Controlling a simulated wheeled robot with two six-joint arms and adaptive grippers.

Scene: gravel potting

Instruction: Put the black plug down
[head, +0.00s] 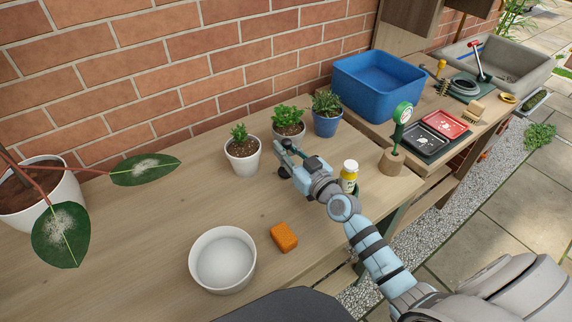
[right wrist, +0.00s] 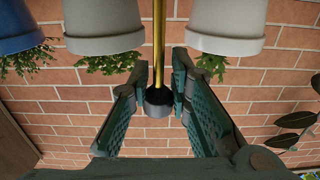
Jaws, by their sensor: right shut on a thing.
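The black plug (right wrist: 157,97), a short dark round piece with a grey face, shows between the fingertips in the right wrist view. My right gripper (head: 281,158) is shut on it, its teal fingers spread to the plug's width. The gripper also shows in the right wrist view (right wrist: 161,80). In the head view it reaches in over the wooden table (head: 130,230), in front of the potted plants. The fingers partly hide the plug there, and I cannot tell its exact height above the table. My left gripper is out of view.
An orange block (head: 284,237) and white bowl (head: 222,260) are nearer. A blue tub (head: 378,88) stands behind. The left-middle table is clear.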

